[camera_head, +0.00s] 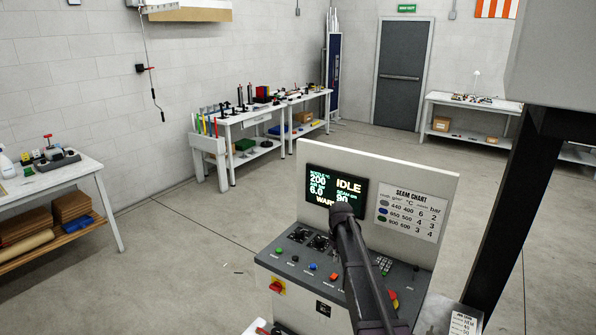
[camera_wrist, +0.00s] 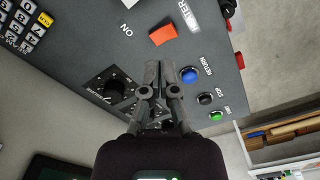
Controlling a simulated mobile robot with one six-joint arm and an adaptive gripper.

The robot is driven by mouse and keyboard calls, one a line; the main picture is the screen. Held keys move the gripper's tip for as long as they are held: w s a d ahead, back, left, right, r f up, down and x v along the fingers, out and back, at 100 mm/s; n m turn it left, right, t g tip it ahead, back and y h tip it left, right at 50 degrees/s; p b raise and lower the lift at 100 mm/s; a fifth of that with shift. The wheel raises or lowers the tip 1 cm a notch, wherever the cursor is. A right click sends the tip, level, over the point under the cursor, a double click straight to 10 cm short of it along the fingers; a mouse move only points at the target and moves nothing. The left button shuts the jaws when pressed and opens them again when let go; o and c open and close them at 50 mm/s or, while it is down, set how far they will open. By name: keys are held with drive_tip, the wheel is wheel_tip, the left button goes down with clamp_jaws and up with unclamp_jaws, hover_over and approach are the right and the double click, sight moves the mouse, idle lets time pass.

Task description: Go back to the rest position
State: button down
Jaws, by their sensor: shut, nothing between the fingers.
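My gripper (camera_wrist: 160,68) is shut and empty in the wrist view. Its fingertips are over the grey control panel (camera_wrist: 75,55), between a black knob (camera_wrist: 104,87) and a blue button (camera_wrist: 190,75). An orange switch (camera_wrist: 163,36) lies just beyond the tips. Whether the fingers touch the panel cannot be told. In the head view my arm reaches over the front of the welder console (camera_head: 285,262) and hides part of its controls. The gripper's fingers cannot be made out there.
The console's screen (camera_head: 322,181) reads IDLE, partly covered by my arm. A seam chart (camera_head: 410,212) is beside it. A dark post (camera_head: 497,215) stands at right. Workbenches (camera_head: 245,114) line the wall, with a table (camera_head: 75,174) at left. Open floor (camera_head: 180,260) lies left of the console.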

drive_tip(key=s+f+m+b, duration=0.1)
drive_tip(key=s+m, duration=0.3)
drive_tip(key=s, duration=2.4)
drive_tip(key=shift+d+f+m+b, duration=0.15)
drive_tip(key=shift+f+m+b, duration=0.15)
